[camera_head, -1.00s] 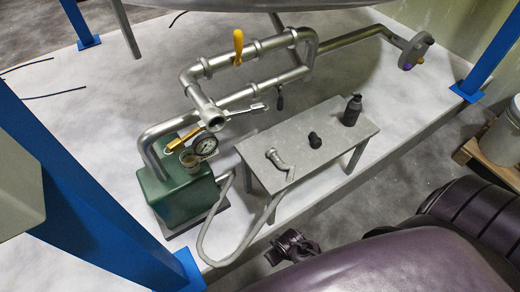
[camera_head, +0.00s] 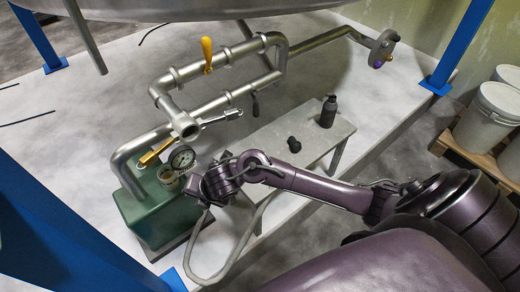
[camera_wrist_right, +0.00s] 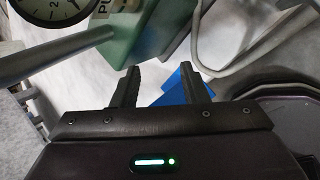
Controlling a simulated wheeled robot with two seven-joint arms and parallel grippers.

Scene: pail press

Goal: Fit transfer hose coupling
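The transfer hose (camera_head: 225,275) is a grey tube that loops down beside the green pump (camera_head: 160,215); in the right wrist view it curves at the upper right (camera_wrist_right: 270,50). Its coupling end on the small table (camera_head: 330,135) is hidden behind my right arm. The pump has a round gauge (camera_head: 182,157) and a tan round port (camera_head: 168,175). My right gripper (camera_head: 200,187) is beside the pump, near the port in the picture. In the wrist view its fingers (camera_wrist_right: 163,85) are apart with nothing between them. My left gripper is out of view.
A black fitting (camera_head: 294,144) and black bottle (camera_head: 328,112) stand on the table. Silver pipework (camera_head: 225,95) with a yellow-handled valve (camera_head: 207,50) rises behind the pump. A blue post (camera_head: 60,215) stands at left. White pails (camera_head: 485,120) are at right.

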